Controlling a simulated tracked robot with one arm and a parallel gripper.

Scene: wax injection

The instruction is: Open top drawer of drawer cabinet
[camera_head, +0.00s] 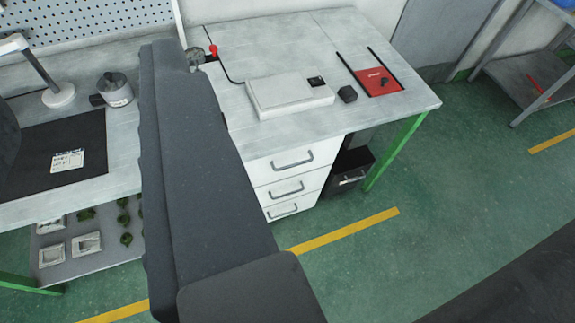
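A white drawer cabinet (265,184) stands under the grey worktable, right of the middle of the view. Several drawers are stacked in it, each with a dark grey bar handle. The top drawer (280,174) looks shut, and its handle (292,160) is in plain view just under the tabletop edge. My dark grey arm runs through the middle of the picture and covers the left side of the cabinet. My gripper is not visible in this view.
On the worktable (415,100) lie a white box device (290,96), a small black block (347,94) and a red plate (380,81). A black bin (350,170) stands right of the cabinet. A green table leg (395,152) is beyond it. Green floor in front is clear.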

